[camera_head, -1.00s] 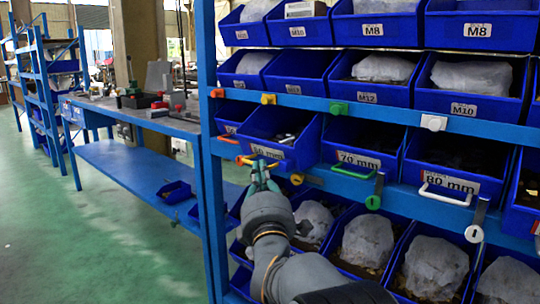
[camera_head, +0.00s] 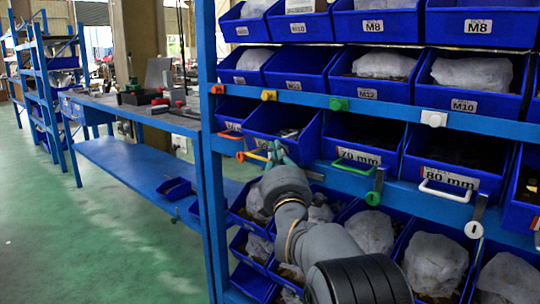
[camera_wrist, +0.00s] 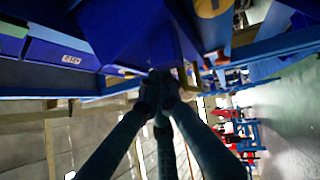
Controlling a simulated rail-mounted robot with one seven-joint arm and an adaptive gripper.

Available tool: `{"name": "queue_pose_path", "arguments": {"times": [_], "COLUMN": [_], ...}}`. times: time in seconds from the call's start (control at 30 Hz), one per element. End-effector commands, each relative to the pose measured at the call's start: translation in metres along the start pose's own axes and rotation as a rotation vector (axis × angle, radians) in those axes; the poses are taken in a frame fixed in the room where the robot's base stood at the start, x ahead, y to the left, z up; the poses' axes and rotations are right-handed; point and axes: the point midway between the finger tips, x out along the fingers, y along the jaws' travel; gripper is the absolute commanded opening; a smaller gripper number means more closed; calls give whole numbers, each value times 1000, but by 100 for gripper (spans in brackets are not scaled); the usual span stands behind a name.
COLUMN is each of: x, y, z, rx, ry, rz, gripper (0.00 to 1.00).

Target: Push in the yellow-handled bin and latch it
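The yellow-handled bin (camera_head: 278,131) is a blue bin in the middle row of the rack, left of the 70 mm bin. Part of its yellow handle (camera_head: 256,156) shows at the left of my gripper (camera_head: 278,152). My gripper is at the bin's front, its fingers covering the label. In the wrist view my gripper's fingertips (camera_wrist: 160,84) are together, against or very near the blue bin (camera_wrist: 132,32). A yellow disc (camera_wrist: 208,6) shows at the top there. In the head view my arm hides the place below the bin where its latch was visible earlier.
The 70 mm bin (camera_head: 358,155) has a green handle and latch (camera_head: 375,187); the 80 mm bin (camera_head: 450,180) has white ones. An orange-handled bin (camera_head: 230,126) is at the left. Bins with bagged contents fill the row below. Open floor lies left of the rack.

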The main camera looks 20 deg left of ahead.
Motion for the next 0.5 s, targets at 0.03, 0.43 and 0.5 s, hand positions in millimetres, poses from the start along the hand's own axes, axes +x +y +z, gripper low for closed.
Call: {"name": "queue_pose_path", "arguments": {"times": [0.03, 0.43, 0.5], "x": [9, 50, 50], "y": [-10, -31, -31], "z": [15, 54, 55], "rx": [-2, -1, 0], "ry": [-12, -7, -7], "rz": [-1, 0, 0], "gripper": [0, 0, 0]}}
